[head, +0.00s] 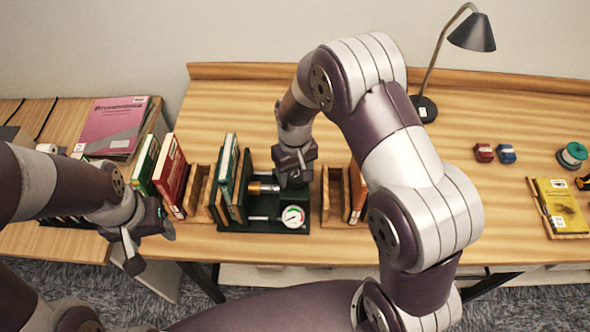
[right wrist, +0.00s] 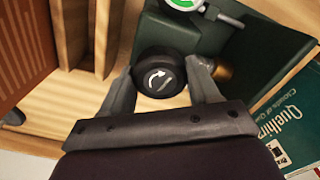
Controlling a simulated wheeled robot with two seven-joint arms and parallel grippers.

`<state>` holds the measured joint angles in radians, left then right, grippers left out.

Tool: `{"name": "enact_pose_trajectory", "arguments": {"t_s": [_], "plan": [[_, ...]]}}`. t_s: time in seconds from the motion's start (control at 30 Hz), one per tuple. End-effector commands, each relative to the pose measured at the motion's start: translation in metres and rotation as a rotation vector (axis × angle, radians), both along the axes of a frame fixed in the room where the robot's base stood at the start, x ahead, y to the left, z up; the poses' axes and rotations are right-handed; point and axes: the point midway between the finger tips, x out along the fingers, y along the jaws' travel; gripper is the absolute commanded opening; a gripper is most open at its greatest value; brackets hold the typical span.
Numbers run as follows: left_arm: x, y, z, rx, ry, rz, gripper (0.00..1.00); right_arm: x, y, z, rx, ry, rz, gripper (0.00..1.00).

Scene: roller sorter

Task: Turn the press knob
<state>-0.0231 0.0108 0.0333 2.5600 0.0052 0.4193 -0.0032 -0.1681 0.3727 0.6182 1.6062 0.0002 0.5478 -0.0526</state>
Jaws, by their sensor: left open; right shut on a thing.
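The press knob (right wrist: 158,75) is a black round knob with a white curved arrow on its face, seen in the right wrist view. My right gripper (right wrist: 160,85) is shut on the knob, one finger on each side of it. In the head view my right gripper (head: 294,172) hides the knob. The dark green press (head: 262,226) stands on the desk, with a brass part (head: 262,187) and a round dial (head: 293,216) in white, green and red. My left gripper (head: 140,250) is open and empty, off to the left in front of the desk edge.
Green books (head: 229,175) stand close at the press's left. Wooden slotted racks (head: 335,195) flank it. A red book (head: 171,176), a lamp (head: 425,105), small red and blue items (head: 484,152) and a yellow book (head: 562,205) are on the desk. The desk's right middle is mostly clear.

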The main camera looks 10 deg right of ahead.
Motion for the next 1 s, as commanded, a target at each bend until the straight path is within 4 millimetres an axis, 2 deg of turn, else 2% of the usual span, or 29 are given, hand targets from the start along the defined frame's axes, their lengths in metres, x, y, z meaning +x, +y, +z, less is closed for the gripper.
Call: {"name": "enact_pose_trajectory", "arguments": {"t_s": [0.03,1.0], "plan": [[0.0000,0.0000,0.0018,0.000,0.000,0.000,0.61,0.0046,0.0006,0.0047,0.002,-0.015,-0.040,0.30],[-0.0001,0.0000,0.0099,0.000,0.000,0.000,0.61,0.0055,0.0004,0.0049,0.008,-0.015,-0.960,0.30]]}}
